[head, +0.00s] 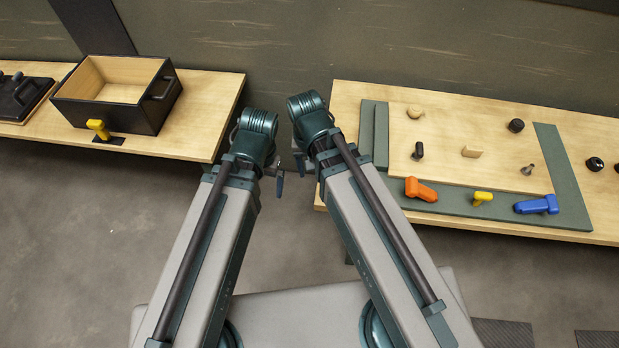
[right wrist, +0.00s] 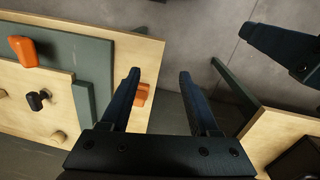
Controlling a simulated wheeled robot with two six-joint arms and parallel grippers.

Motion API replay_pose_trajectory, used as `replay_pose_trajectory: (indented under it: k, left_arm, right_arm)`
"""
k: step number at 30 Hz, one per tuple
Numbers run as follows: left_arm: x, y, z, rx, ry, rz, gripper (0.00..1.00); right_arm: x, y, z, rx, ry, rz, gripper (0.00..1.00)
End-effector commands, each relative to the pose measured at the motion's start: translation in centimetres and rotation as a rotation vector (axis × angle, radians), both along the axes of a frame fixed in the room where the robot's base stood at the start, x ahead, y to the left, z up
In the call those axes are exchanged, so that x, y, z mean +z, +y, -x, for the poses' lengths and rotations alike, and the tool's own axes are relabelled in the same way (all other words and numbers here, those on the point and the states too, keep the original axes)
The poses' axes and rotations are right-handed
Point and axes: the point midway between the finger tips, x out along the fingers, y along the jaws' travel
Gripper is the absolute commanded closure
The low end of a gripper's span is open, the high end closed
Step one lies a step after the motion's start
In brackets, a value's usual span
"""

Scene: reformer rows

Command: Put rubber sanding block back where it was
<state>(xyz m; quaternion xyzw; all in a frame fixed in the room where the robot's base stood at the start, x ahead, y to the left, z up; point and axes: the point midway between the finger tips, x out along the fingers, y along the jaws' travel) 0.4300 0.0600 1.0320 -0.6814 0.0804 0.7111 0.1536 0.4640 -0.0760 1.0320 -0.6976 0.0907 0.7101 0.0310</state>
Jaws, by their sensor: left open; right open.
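No piece is plainly marked as the rubber sanding block. A small orange block (right wrist: 142,95) in the right wrist view lies near the end edge of the right-hand table, partly behind one finger; it could be the sanding block, but I cannot be sure. My right gripper (right wrist: 158,73) is open and empty above that table end, its fingers spread on either side of the edge. In the head view the right gripper (head: 301,166) is mostly hidden by its own arm. My left gripper (head: 279,184) is open over the gap between the tables, with nothing seen in it.
The right table (head: 345,100) carries a wooden board (head: 440,170) on a green mat (head: 565,180), with several small pieces, an orange tool (head: 421,189), a yellow one (head: 482,198) and a blue one (head: 537,205). The left table (head: 210,110) holds a black open box (head: 115,112).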

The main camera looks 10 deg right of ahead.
Motion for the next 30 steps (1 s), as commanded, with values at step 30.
replay_pose_trajectory:
  k: [30]
  left_arm:
    - [-3.4,0.0,0.0,0.001,0.000,0.000,0.00]
  right_arm:
    - [-3.4,1.6,3.3,0.502,0.048,0.014,0.38]
